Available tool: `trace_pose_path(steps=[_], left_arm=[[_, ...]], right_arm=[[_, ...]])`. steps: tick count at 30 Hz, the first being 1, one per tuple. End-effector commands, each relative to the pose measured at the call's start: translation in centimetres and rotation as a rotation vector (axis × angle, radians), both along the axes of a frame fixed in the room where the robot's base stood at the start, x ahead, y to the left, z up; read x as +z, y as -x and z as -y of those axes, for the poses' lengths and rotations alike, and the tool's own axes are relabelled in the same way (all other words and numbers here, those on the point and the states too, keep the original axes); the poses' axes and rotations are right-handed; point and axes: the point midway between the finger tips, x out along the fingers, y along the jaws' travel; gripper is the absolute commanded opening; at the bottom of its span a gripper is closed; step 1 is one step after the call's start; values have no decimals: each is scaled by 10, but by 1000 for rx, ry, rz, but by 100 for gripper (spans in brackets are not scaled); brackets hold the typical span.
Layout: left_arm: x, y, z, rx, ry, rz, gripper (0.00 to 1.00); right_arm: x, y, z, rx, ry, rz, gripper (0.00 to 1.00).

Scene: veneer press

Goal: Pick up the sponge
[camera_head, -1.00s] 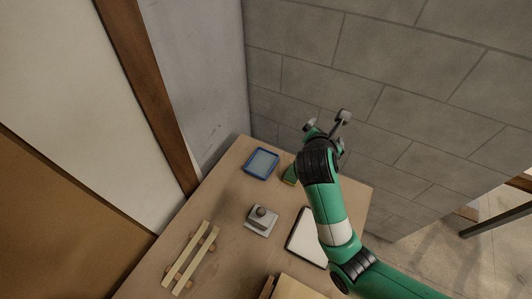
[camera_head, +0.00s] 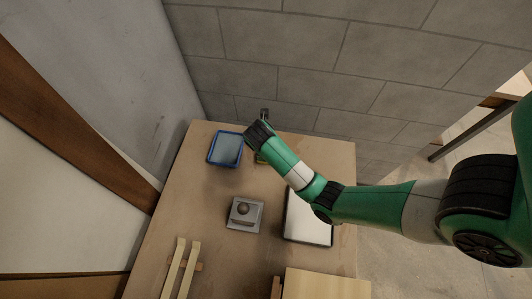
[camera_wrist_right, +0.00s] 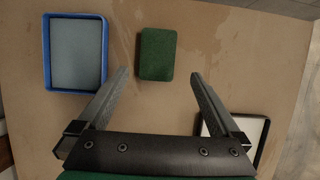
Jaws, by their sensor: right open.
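The sponge (camera_wrist_right: 157,54) is a green rectangular block lying flat on the table. In the right wrist view it sits just beyond and between the open fingers of my right gripper (camera_wrist_right: 158,82), with nothing between them. The right gripper's fingers are mostly hidden there too. My left gripper is not in view.
A blue-rimmed tray (camera_head: 240,151) lies left of the sponge; it also shows in the wrist view (camera_wrist_right: 103,55). A dark-framed white panel (camera_head: 308,228), a grey block with a round knob (camera_head: 244,214) and wooden strips (camera_head: 173,268) lie nearer. A block wall (camera_head: 330,70) stands behind the table.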

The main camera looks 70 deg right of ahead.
Motion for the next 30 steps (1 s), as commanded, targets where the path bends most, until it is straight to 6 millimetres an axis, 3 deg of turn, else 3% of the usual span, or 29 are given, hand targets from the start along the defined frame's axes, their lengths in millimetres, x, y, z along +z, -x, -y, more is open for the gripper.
trace_pose_path(steps=[3,12,21,30], left_arm=[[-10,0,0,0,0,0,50],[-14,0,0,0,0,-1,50],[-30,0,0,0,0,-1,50],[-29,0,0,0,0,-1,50]], right_arm=[[-25,-1,9,-2,0,-3,100],[-40,-4,15,0,0,0,100],[-84,-9,30,0,-1,0,100],[-84,-10,31,2,1,2,100]])
